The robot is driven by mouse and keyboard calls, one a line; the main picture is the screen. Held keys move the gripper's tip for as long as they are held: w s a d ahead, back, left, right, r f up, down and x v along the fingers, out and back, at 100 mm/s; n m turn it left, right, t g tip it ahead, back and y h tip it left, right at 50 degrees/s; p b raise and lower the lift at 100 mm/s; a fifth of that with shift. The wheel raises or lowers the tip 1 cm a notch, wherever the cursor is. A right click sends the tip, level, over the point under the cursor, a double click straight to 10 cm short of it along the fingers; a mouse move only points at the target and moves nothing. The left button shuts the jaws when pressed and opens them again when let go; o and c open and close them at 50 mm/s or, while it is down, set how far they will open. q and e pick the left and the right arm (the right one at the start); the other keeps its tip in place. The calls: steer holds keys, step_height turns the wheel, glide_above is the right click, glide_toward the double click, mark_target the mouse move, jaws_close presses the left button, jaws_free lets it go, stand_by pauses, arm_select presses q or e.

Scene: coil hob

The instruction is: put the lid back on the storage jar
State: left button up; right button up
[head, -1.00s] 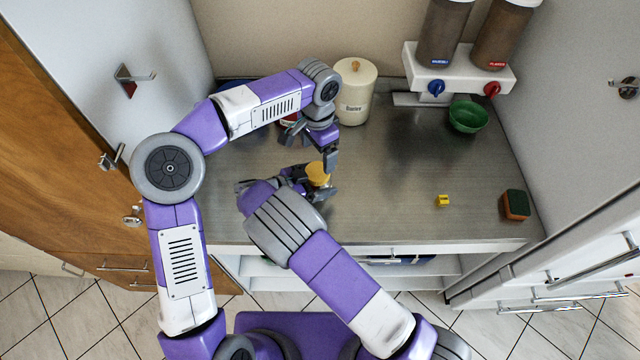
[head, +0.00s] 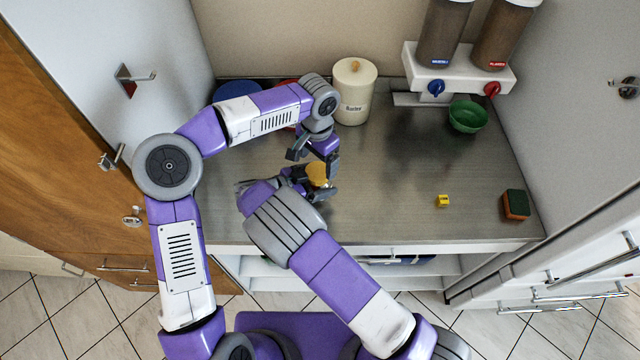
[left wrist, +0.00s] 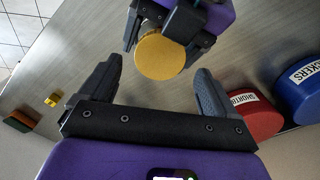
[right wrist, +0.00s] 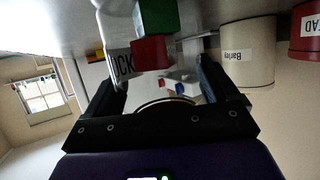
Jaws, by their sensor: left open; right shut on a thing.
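My right gripper (head: 312,183) is shut on a mustard-yellow round piece (head: 318,172), low over the counter.
A blue tin (left wrist: 300,88) and a red tin (left wrist: 255,120) stand behind my left arm. A dispenser (head: 452,68) hangs at the back right above a green bowl (head: 468,117). A small yellow block (head: 443,201) and a sponge (head: 515,205) lie right. The counter's middle is clear.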

mark_target(318, 171)
arm_select(q)
steer(key=shift+f, duration=1.8)
steer(key=c, duration=1.1)
steer(key=shift+m, duration=0.9)
steer(key=o, duration=1.2)
steer(key=shift+o, duration=0.2)
steer(key=shift+r, duration=0.15)
step_height(318, 171, up, 12)
